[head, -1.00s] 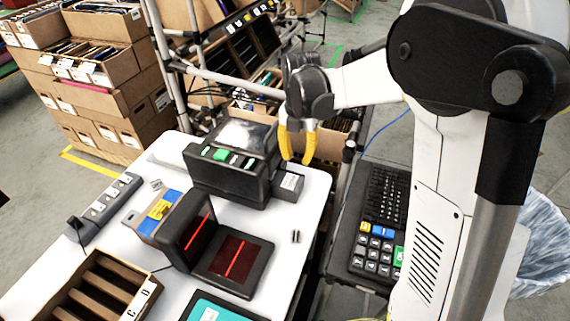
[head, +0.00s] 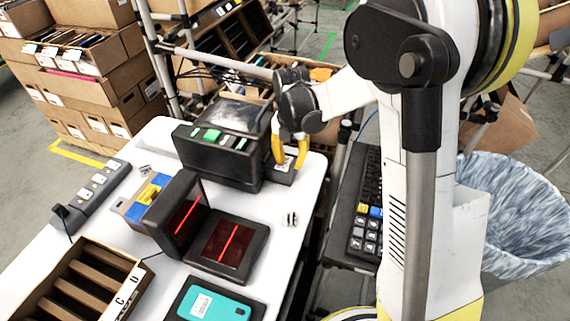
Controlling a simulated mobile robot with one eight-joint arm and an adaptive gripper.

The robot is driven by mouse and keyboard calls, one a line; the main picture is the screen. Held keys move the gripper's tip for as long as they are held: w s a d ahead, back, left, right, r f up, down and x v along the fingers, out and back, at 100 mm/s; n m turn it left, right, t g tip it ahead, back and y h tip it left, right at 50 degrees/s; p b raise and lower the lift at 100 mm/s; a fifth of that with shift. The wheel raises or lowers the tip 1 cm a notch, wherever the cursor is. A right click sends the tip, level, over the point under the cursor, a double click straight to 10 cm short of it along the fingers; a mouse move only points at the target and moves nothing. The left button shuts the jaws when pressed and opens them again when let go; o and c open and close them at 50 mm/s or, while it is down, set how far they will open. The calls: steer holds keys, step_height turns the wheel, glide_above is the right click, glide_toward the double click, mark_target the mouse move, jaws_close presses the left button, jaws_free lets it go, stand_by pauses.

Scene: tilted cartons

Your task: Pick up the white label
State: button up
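The white label (head: 286,164) shows as a small pale patch with a dark mark on the low dark block at the right side of the black label printer (head: 215,158). My gripper (head: 290,163) has yellow fingers that point down over this block. The fingers are apart, one on each side of the label in the picture. I cannot tell whether they touch the label or the block. The gripper partly covers the label and the printer's right end.
A scanner (head: 225,245) with red lines stands in front of the printer on the white table (head: 270,215). A teal phone (head: 228,308), a slotted carton (head: 60,285) and a power strip (head: 92,190) are nearby. A keyboard (head: 362,225) lies right of the table.

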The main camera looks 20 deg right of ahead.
jaws_close()
steer(key=shift+r, duration=0.1)
